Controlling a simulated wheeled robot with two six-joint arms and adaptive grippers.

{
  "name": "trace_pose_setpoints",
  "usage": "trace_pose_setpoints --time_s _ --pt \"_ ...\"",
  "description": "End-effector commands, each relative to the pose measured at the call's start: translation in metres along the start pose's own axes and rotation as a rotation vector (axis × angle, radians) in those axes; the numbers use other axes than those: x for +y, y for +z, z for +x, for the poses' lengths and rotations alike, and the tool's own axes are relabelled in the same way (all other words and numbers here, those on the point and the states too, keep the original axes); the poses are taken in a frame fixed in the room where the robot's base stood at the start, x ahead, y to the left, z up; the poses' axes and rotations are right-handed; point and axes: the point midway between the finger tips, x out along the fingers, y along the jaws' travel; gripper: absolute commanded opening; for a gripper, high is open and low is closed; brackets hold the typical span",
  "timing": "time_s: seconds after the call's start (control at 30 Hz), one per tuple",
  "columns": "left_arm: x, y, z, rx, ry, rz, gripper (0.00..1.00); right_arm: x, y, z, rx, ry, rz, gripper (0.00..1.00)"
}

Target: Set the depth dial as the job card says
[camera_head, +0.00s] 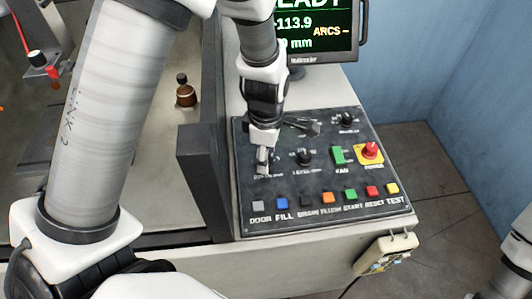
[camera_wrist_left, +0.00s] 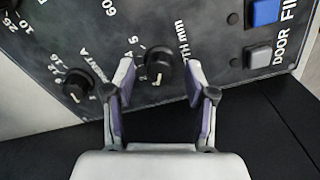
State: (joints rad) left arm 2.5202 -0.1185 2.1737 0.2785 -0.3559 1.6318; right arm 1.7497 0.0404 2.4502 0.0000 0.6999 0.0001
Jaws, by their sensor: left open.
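The depth dial (camera_wrist_left: 159,66) is a black knob with a white pointer mark, beside lettering ending "TH mm" on the dark control panel (camera_wrist_left: 195,22). In the left wrist view it sits between the two fingertips of my left gripper (camera_wrist_left: 160,82). The fingers are open on either side, with a visible gap to the knob. In the head view my left gripper (camera_head: 264,160) reaches down to the left part of the panel and hides this dial. The pointer's exact scale reading is unclear. No job card is recognisable in view. My right gripper is out of view.
Another dial (camera_wrist_left: 76,88) stands close beside the left finger. A row of coloured buttons (camera_head: 325,196) runs along the panel's front, with a green fan switch (camera_head: 338,155) and a red knob (camera_head: 370,151) at right. A monitor (camera_head: 318,30) stands behind. A dark post (camera_head: 200,185) rises left of the panel.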

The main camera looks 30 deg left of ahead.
Motion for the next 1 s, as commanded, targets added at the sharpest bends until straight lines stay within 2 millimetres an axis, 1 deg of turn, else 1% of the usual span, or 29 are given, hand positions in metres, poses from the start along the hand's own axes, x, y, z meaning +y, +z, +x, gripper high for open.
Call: trace_pose_setpoints --time_s 0.1,0.27,0.3,0.33,0.37,0.4,0.43,0.47,0.77,1.0 --pt "-0.0003 -0.0002 0.0063 0.001 -0.001 0.001 0.55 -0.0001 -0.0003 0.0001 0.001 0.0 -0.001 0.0" --pt "-0.0001 -0.0002 0.0062 0.0 0.0 0.0 0.55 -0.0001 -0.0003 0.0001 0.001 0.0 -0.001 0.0" --pt "-0.0002 -0.0002 0.0061 0.0 0.0 0.0 0.48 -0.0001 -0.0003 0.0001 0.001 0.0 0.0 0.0" --pt "-0.0002 -0.0002 0.0061 0.0 0.0 0.0 0.38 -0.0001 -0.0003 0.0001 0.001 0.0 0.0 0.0" --pt "-0.0002 -0.0002 0.0061 0.0 0.0 0.0 0.27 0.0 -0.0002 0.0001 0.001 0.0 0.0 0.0" --pt "-0.0002 -0.0002 0.0061 0.0 0.0 0.0 0.13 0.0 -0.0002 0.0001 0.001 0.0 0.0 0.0" --pt "-0.0003 -0.0002 0.0061 0.0 0.0 0.0 0.02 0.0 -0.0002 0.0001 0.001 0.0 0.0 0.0" --pt "-0.0005 -0.0002 0.0062 0.001 -0.001 0.0 0.0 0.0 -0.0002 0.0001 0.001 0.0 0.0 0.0" --pt "-0.0015 -0.0005 0.0071 0.001 -0.004 0.009 0.0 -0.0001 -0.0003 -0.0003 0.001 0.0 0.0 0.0" --pt "-0.002 -0.0006 0.0065 0.001 -0.006 0.082 0.0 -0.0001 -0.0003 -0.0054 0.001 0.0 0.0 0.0"
